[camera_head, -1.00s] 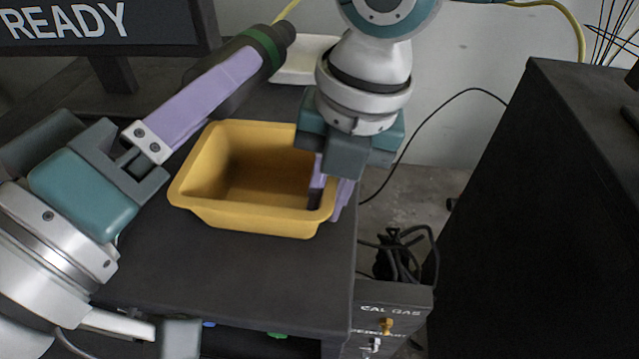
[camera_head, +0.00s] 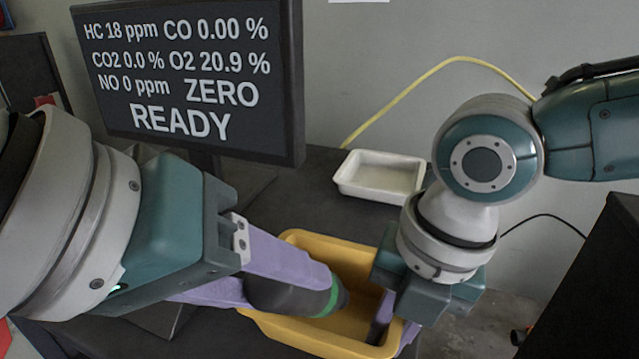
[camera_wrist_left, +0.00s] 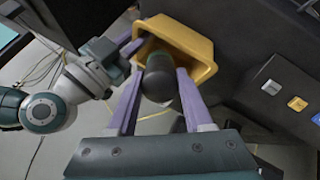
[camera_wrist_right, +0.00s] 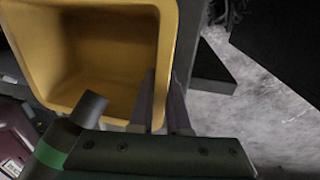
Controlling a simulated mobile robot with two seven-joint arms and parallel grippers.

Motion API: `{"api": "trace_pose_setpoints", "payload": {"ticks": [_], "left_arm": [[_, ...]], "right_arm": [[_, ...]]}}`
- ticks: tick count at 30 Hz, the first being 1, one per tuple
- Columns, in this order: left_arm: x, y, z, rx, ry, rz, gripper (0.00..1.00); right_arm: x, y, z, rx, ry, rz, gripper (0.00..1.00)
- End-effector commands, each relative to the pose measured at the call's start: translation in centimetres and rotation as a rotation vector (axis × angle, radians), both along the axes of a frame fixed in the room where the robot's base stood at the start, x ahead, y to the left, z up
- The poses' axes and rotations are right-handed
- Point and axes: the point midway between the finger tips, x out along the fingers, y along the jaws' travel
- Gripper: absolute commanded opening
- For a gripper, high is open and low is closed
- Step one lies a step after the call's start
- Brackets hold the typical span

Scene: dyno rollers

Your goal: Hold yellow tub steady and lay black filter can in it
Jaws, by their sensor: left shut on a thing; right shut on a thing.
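The yellow tub (camera_head: 300,338) sits on the dark table, its opening facing up in the head view. My right gripper (camera_head: 385,325) is shut on the tub's right wall, with one finger inside; the right wrist view shows both fingers pinching the tub wall (camera_wrist_right: 168,40). My left gripper (camera_head: 290,283) is shut on the black filter can (camera_head: 285,296), which has a green band near its end. The can is tilted, its banded end over the tub opening. In the left wrist view the can (camera_wrist_left: 158,78) lies between the lilac fingers, in front of the tub (camera_wrist_left: 195,45).
A white tray (camera_head: 380,172) stands on the table behind the tub. A monitor (camera_head: 190,75) stands at the back left. A dark cabinet (camera_head: 590,290) is at the right, across a floor gap. A yellow hose (camera_head: 430,75) runs along the wall.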

Motion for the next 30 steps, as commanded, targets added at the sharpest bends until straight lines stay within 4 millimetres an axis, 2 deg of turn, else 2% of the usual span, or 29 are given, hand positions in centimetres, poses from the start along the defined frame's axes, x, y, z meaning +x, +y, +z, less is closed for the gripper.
{"api": "trace_pose_setpoints", "payload": {"ticks": [3, 7, 27, 30], "left_arm": [[-0.6, 0.2, -0.1, 0.022, 0.028, 0.0, 0.0], [-0.2, 0.2, -0.4, 0.03, 0.037, 0.001, 0.0], [5.9, -1.8, -3.1, 0.028, 0.036, -0.001, 0.0], [5.9, -1.8, -4.0, 0.029, 0.039, 0.0, 0.0]], "right_arm": [[0.0, -0.1, -0.1, -0.003, 0.001, 0.0, 0.0], [0.0, -0.1, -0.1, -0.003, 0.001, 0.0, 0.0], [0.0, -0.1, -0.1, -0.003, 0.001, 0.0, 0.0], [0.0, -0.1, -0.1, -0.003, 0.001, 0.0, 0.0]]}}
